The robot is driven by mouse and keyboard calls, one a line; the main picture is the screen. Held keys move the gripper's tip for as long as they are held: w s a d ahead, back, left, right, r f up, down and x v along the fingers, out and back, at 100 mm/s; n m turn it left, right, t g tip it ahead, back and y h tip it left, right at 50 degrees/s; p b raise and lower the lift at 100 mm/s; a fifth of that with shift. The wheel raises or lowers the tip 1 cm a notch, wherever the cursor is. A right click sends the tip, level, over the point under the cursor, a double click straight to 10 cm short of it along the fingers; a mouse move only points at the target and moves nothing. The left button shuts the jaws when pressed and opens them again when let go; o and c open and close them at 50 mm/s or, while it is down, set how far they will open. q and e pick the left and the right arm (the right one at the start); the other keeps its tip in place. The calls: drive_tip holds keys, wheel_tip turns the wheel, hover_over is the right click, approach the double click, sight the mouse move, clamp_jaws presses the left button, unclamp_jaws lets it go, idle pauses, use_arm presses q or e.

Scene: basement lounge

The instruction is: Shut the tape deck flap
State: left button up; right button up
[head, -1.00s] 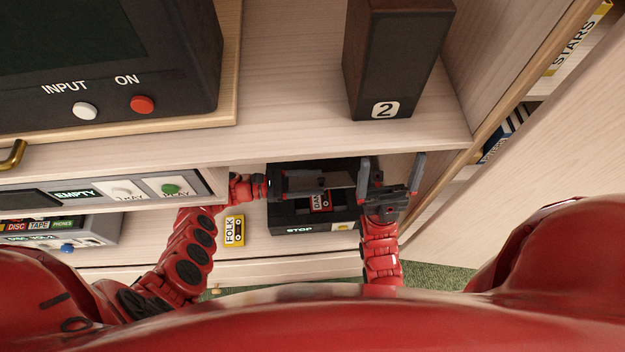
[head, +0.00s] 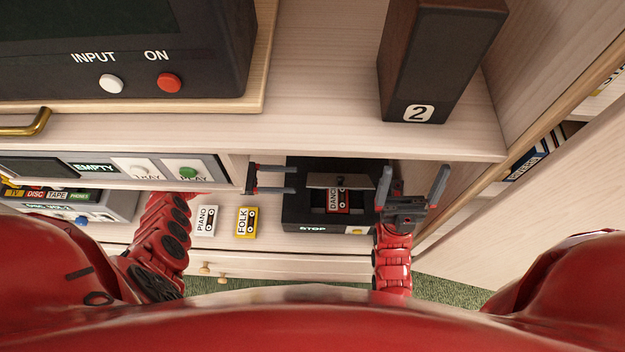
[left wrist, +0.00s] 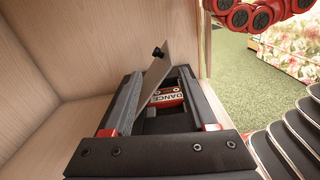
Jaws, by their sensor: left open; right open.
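The black tape deck (head: 300,213) sits in the lower shelf bay, with a red cassette marked DANCE (head: 337,201) in its well. Its grey flap (head: 340,181) stands raised, and in the left wrist view the flap (left wrist: 154,75) is tilted up with a dark knob at its top, above the DANCE cassette (left wrist: 166,97). My left gripper (head: 296,179) is open and empty, its fingers pointing right at the deck's left side, short of the flap. My right gripper (head: 413,172) is open and empty at the deck's right side, fingers pointing to the back.
A PIANO cassette (head: 206,220) and a FOLK cassette (head: 246,222) lie left of the deck. A player with an EMPTY display (head: 95,169) is further left. The upper shelf edge (head: 330,140) overhangs the bay, with speaker 2 (head: 430,60) above. The side wall is close on the right.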

use_arm(q)
drive_tip(key=shift+a+b, duration=0.65)
drive_tip(key=shift+a, duration=2.05)
